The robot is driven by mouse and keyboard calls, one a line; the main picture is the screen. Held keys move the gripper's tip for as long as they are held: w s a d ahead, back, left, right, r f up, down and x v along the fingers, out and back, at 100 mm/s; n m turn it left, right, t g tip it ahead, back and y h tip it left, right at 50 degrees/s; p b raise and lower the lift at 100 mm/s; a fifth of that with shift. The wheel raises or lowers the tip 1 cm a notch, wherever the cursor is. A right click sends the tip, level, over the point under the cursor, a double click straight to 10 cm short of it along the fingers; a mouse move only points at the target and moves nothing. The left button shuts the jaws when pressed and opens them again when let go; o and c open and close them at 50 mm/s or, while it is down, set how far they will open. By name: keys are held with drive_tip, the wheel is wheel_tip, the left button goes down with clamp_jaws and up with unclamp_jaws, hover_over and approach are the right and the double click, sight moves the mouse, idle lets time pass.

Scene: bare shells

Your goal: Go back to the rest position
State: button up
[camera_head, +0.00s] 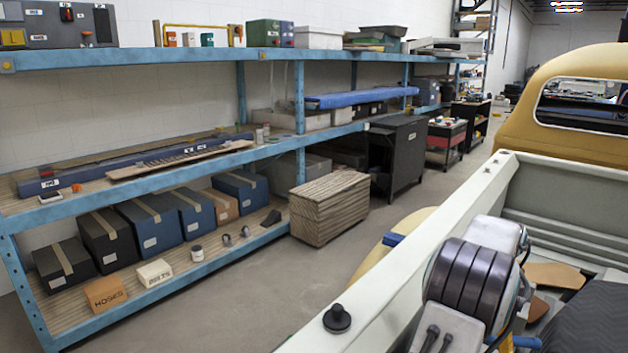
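Part of my arm shows at the lower right, a light-coloured body with dark bands, in front of the pickup truck's bed. I cannot make out my gripper's fingers in this view, so its opening and whether it holds anything are hidden. The task names no other object.
A blue shelving rack (272,54) runs along the left wall, with several boxes on its lower shelf. A slatted wooden crate (330,209) stands on the floor beside it, with a black cabinet (399,150) behind. A yellow pickup truck (545,72) fills the right. Floor between is clear.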

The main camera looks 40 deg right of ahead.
drive_tip(key=w+a+r+n, duration=0.3)
drive_tip(key=w+a+n, duration=0.2)
drive_tip(key=w+a, duration=0.1)
drive_tip(key=w+a+r+n+t+h, duration=0.1)
drive_tip(key=w+a+r+n, duration=0.1)
drive_tip(key=w+a+n, duration=0.3)
drive_tip(key=w+a+r+n, duration=0.3)
drive_tip(key=w+a+n, duration=0.2)
drive_tip(key=w+a, duration=0.4)
drive_tip(key=shift+w+a+r+t, duration=0.1)
drive_tip(key=shift+a+r+t, duration=0.1)
drive_tip(key=shift+a, duration=0.65)
drive_tip(key=shift+a+r+t, duration=0.1)
drive_tip(key=shift+a+r, duration=0.05)
drive_tip(key=shift+a, duration=0.7)
drive_tip(key=s+a+n+t, duration=0.2)
drive_tip(key=a+n, duration=1)
drive_tip(key=a, duration=0.6)
drive_tip(key=shift+s+a+f, duration=0.2)
drive_tip(key=shift+o, duration=0.4)
drive_tip(key=s+a+f+n+t+y, duration=0.1)
drive_tip(key=s+a+n, duration=0.2)
drive_tip(key=a+n, duration=0.1)
drive_tip(key=shift+s+a+f+n, duration=0.25)
drive_tip(key=shift+a+f+n, duration=0.1)
drive_tip(key=shift+f+n, duration=0.05)
drive_tip(key=shift+s+a+f+n, duration=0.15)
drive_tip(key=shift+s+a+n, duration=0.1)
drive_tip(key=shift+n, duration=0.05)
